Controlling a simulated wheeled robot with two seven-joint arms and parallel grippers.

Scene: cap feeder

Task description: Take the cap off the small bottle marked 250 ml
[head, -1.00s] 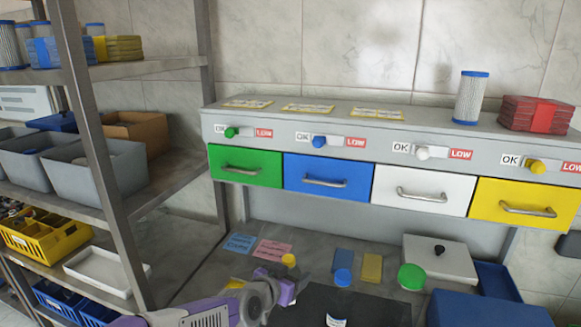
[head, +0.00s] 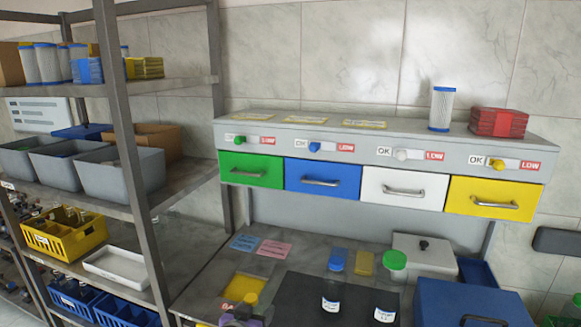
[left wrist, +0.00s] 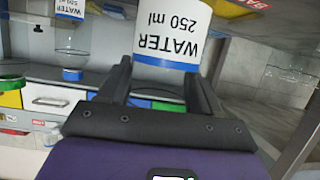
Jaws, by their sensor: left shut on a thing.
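The small bottle marked WATER 250 ml (left wrist: 170,38) shows upside down in the left wrist view. It stands between the fingers of my left gripper (left wrist: 158,76), which is shut on it. In the head view my purple left gripper (head: 242,314) is at the bottom edge, partly cut off. A yellow cap (head: 251,298) shows just above it; the bottle's body is hidden there. My right gripper is not in view.
A blue-capped bottle (head: 331,304) and a green-capped bottle (head: 384,314) stand on the dark mat to the right. A yellow square (head: 240,284) lies behind the gripper. A blue box (head: 470,305) stands at the right. A shelf (head: 138,180) borders the left.

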